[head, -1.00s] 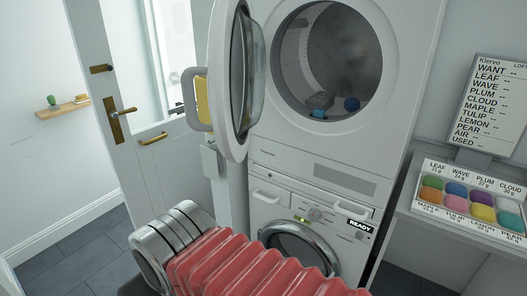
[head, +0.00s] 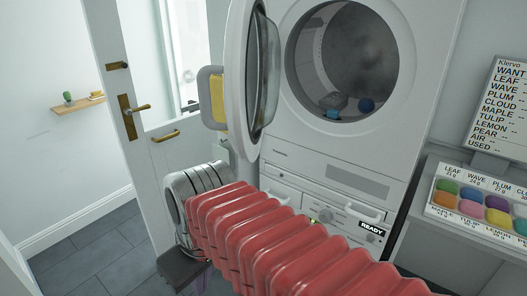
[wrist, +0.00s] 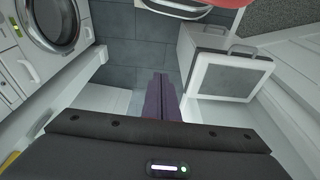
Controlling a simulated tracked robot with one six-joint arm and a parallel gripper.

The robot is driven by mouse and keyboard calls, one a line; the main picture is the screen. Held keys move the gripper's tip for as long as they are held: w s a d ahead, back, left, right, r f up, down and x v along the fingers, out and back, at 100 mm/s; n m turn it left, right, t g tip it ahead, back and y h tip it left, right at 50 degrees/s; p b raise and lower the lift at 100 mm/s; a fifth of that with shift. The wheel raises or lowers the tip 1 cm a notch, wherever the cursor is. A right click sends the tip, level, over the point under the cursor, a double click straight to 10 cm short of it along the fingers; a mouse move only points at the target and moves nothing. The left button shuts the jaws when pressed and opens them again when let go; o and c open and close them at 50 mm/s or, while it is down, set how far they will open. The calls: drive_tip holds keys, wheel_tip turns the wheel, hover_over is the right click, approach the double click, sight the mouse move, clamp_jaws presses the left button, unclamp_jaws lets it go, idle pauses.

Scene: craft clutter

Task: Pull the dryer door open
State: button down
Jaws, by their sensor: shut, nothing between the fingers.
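The dryer (head: 340,155) is the upper white machine. Its round door (head: 240,75) stands swung out to the left, edge towards me, so the drum opening (head: 345,60) is uncovered. The door's pale handle (head: 207,97) is on its left side. My gripper's purple fingers (wrist: 158,82) are together and empty in the wrist view, above the grey floor. In the head view my gripper is low at left, below the door and apart from its handle; my red ribbed arm hides part of it.
A washer (head: 345,215) with a READY display stands below the dryer. A counter at right holds a tray of coloured balls (head: 468,217) and a sign (head: 500,105). A room door (head: 150,140) stands at left.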

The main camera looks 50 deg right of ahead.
drive_tip(key=s+d+r+n+g+y, duration=0.1)
drive_tip(key=s+d+r+g+y, duration=0.1)
drive_tip(key=s+d+g+y, duration=0.3)
drive_tip(key=w+d+r+m+t+h, duration=0.2)
drive_tip(key=d+r+m+t, duration=0.3)
drive_tip(key=d+r, duration=0.4)
drive_tip(key=w+d+r+m+t+h, duration=0.3)
drive_tip(key=d+r+m, duration=0.3)
drive_tip(key=d, duration=0.9)
wheel_tip(320, 180, up, 4)
drive_tip(key=shift+d+f+m+t+h, duration=0.15)
drive_tip(key=shift+m+t+h, duration=0.2)
drive_tip(key=shift+t, duration=0.55)
drive_tip(key=shift+w, duration=0.1)
drive_tip(key=w+a+f, duration=0.1)
drive_tip(key=w+f, duration=0.7)
drive_tip(key=w, duration=0.1)
drive_tip(key=shift+a, duration=0.4)
drive_tip(key=shift+w, duration=0.1)
